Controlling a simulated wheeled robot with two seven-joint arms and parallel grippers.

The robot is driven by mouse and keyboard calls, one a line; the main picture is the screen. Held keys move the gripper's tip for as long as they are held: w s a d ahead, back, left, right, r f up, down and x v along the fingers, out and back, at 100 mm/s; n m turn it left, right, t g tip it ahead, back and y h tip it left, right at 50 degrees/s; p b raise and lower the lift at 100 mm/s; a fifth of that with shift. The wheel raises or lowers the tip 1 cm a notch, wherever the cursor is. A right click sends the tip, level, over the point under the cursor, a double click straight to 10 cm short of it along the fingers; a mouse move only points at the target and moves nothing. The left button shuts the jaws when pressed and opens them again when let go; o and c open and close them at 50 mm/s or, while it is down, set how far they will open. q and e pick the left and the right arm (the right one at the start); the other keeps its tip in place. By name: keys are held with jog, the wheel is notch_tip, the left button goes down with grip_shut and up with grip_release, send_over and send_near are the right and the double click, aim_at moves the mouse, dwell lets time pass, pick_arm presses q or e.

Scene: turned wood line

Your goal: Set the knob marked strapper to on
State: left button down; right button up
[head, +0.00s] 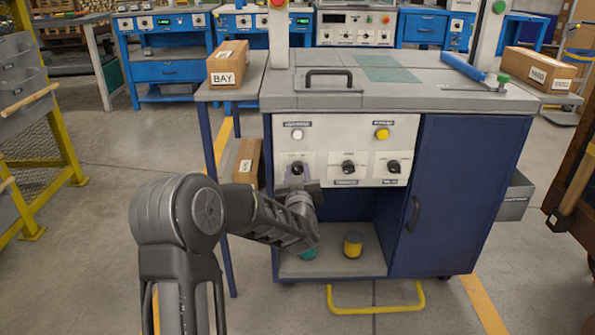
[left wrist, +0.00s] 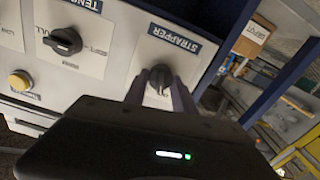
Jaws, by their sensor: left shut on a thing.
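The strapper knob (left wrist: 160,80) is a dark rotary knob on the machine's pale control panel (left wrist: 104,60). Its blue STRAPPER label (left wrist: 172,38) is readable in the left wrist view. My left gripper (left wrist: 160,94) is shut on this knob, one finger on each side. In the head view the knob (head: 297,167) is the leftmost of the panel's lower row, and my left gripper (head: 298,178) covers much of it. Its position marks are hidden, so I cannot tell its setting. My right gripper is not in view.
The middle knob (head: 348,167) and right knob (head: 393,166) sit beside it. A white button (head: 297,134) and a yellow button (head: 382,134) are above. Below is an open shelf with a yellow-and-dark roll (head: 353,244). A blue door (head: 455,190) is at right.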

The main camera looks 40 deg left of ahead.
pick_arm(q)
jog(key=m+p, duration=0.1)
jog(key=m, duration=0.1)
jog(key=m+p, duration=0.2)
jog(key=m, duration=0.1)
jog(key=shift+w+d+r, duration=0.1)
jog(key=shift+d+r, duration=0.05)
jog(key=m+p, duration=0.2)
jog(key=m, duration=0.1)
jog(key=shift+m+p, duration=0.45)
jog(key=shift+m, duration=0.65)
jog(key=shift+f, duration=0.2)
jog(key=c, duration=1)
grip_release()
